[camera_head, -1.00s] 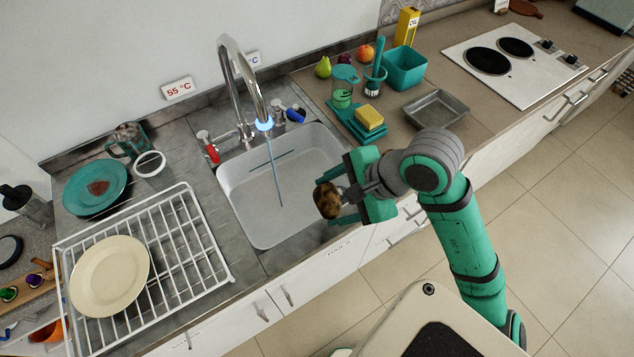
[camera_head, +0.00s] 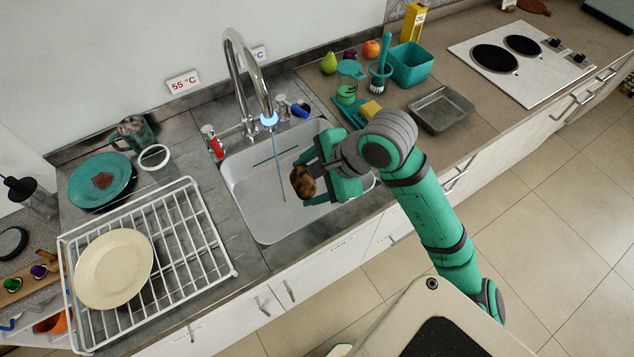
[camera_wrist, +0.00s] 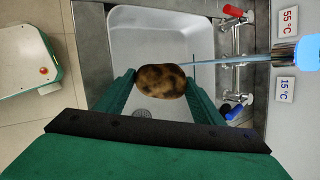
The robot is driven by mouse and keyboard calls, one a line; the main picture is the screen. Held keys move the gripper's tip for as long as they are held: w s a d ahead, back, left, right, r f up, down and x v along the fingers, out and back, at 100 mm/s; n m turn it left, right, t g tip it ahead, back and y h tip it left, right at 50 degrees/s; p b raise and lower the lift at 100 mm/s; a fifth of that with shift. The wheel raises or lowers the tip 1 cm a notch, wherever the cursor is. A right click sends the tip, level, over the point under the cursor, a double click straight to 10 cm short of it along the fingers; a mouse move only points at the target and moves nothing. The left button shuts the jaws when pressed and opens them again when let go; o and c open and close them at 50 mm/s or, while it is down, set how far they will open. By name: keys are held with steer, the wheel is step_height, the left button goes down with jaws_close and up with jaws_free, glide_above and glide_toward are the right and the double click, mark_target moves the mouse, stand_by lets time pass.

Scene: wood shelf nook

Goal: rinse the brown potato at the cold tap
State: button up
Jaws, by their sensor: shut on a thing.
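The brown potato (camera_head: 303,182) has dark patches and is held between the fingers of my gripper (camera_head: 314,178), above the right part of the sink (camera_head: 262,215). In the wrist view the potato (camera_wrist: 161,81) sits between both fingertips. A thin stream of water (camera_head: 277,160) runs from the tap spout (camera_head: 268,119), whose tip glows blue; the potato is just right of the stream, apart from it. The blue-handled tap (camera_head: 299,109) is on the right, near a 15 °C sign (camera_wrist: 285,89). The red-handled tap (camera_head: 215,147) is on the left, by a 55 °C sign (camera_head: 184,82).
A white dish rack (camera_head: 205,245) with a cream plate (camera_head: 113,269) stands left of the sink. A teal plate (camera_head: 101,181) lies behind it. Right of the sink are a yellow sponge (camera_head: 371,109), a metal tray (camera_head: 441,110) and a teal bin (camera_head: 410,64).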

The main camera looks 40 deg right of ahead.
steer(key=w+a+f, duration=0.1)
steer(key=w, duration=0.5)
steer(key=shift+w+f, duration=0.2)
steer(key=shift+w, duration=0.1)
stand_by(0.5)
steer(key=shift+d, duration=0.15)
steer(key=shift+w+d, duration=0.1)
steer(key=shift+d, duration=0.35)
steer(key=shift+a, duration=0.25)
steer(key=shift+a, duration=0.35)
steer(key=shift+s, duration=0.2)
steer(key=shift+s+d, duration=0.2)
steer(key=shift+s, duration=1.1)
steer(key=shift+s+d, duration=0.2)
steer(key=shift+s, duration=1.1)
steer(key=shift+s+d, duration=0.2)
steer(key=shift+s, duration=1.1)
